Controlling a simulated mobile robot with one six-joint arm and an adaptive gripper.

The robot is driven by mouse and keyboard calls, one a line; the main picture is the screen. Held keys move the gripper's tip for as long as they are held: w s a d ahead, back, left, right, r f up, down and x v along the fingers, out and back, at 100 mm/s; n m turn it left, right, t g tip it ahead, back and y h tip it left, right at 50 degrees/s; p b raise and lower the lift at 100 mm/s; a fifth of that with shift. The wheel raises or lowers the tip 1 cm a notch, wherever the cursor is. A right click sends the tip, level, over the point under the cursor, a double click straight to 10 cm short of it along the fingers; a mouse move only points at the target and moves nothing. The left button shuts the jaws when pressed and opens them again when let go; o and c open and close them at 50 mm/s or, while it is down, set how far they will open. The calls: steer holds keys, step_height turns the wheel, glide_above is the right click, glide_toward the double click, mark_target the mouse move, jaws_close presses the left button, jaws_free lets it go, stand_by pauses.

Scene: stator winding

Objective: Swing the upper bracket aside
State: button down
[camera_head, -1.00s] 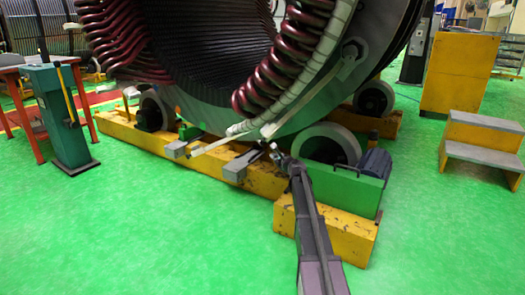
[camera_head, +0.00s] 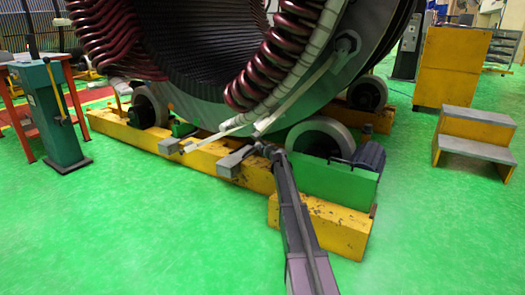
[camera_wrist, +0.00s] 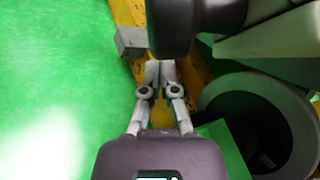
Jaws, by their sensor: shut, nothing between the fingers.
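A pale bar (camera_head: 225,134) runs from the lower rim of the big stator ring down to the left, low over the yellow base. A small grey block (camera_head: 169,146) sits at its outer end. A second grey block (camera_head: 233,161) stands nearer, just left of my gripper (camera_head: 264,149). I cannot tell which of these parts is the upper bracket. In the wrist view my gripper (camera_wrist: 158,72) is shut and empty, over the yellow beam. A grey block (camera_wrist: 131,42) is just ahead and left of the fingertips, apart from them. A dark rounded part hides the upper middle.
The roller also shows in the wrist view (camera_wrist: 290,105). A yellow base beam (camera_head: 125,125) runs underneath. Green floor (camera_head: 160,230) in front is clear.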

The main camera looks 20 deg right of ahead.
steer(key=shift+s+a+r+p, duration=0.25)
steer(key=shift+r+p, duration=0.25)
steer(key=shift+s+a+r+p, duration=0.3)
steer(key=shift+r+p, duration=0.15)
steer(key=shift+p, duration=0.1)
steer(key=shift+s+a+r+p, duration=0.2)
steer(key=shift+a+r+p, duration=0.05)
steer(key=shift+r+p, duration=0.25)
steer(key=shift+g+y, duration=0.3)
steer(key=shift+y, duration=0.1)
steer(key=s+r+p, duration=0.1)
steer(key=s+a+r+p, duration=0.1)
steer(key=p, duration=0.1)
steer(key=shift+s+a+r, duration=0.15)
steer(key=shift+s+r, duration=0.15)
steer(key=shift+s, duration=0.1)
steer(key=shift+f, duration=0.1)
step_height(320, 180, down, 3)
steer(key=w+d+b, duration=0.1)
steer(key=w+b, duration=0.1)
steer(key=b, duration=0.1)
steer(key=p+v, duration=0.2)
steer(key=v, duration=0.8)
steer(key=shift+d, duration=0.2)
steer(key=shift+a, duration=0.1)
